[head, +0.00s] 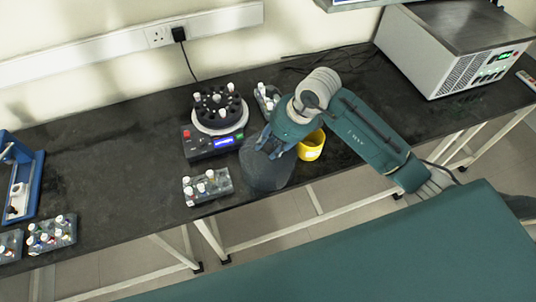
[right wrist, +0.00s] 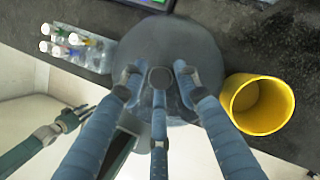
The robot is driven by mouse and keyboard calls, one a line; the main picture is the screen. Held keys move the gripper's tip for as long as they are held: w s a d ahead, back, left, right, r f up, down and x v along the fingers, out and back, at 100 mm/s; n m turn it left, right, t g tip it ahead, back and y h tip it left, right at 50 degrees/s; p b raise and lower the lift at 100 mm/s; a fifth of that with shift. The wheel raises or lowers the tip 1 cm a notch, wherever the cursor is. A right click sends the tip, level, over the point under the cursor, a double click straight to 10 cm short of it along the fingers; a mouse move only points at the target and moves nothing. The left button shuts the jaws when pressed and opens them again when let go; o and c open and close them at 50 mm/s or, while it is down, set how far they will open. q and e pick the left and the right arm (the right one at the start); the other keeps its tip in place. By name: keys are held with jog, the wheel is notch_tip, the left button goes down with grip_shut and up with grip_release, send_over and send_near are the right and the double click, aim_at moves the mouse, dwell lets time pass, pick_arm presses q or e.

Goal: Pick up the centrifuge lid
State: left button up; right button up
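The centrifuge lid is a dark grey round dome (head: 268,176) at the front edge of the bench in the head view. In the right wrist view the lid (right wrist: 195,45) fills the upper middle, with a round dark knob (right wrist: 160,77) at its centre. My right gripper (head: 270,148) is above the lid. Its fingers (right wrist: 158,78) are spread around the knob, with gaps visible at the sides, so it looks open. My left gripper (right wrist: 68,120) shows small at the left of the right wrist view, away from the lid; its finger state is unclear.
A yellow cup (head: 311,146) stands close right of the lid. The centrifuge (head: 208,142) with its uncovered tube rotor stands behind left. A tube rack (head: 207,187) is left of the lid, another (head: 267,97) behind it. A large white-grey machine (head: 455,45) is at far right.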

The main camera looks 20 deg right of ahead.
grip_shut()
jog(key=shift+r, duration=0.1)
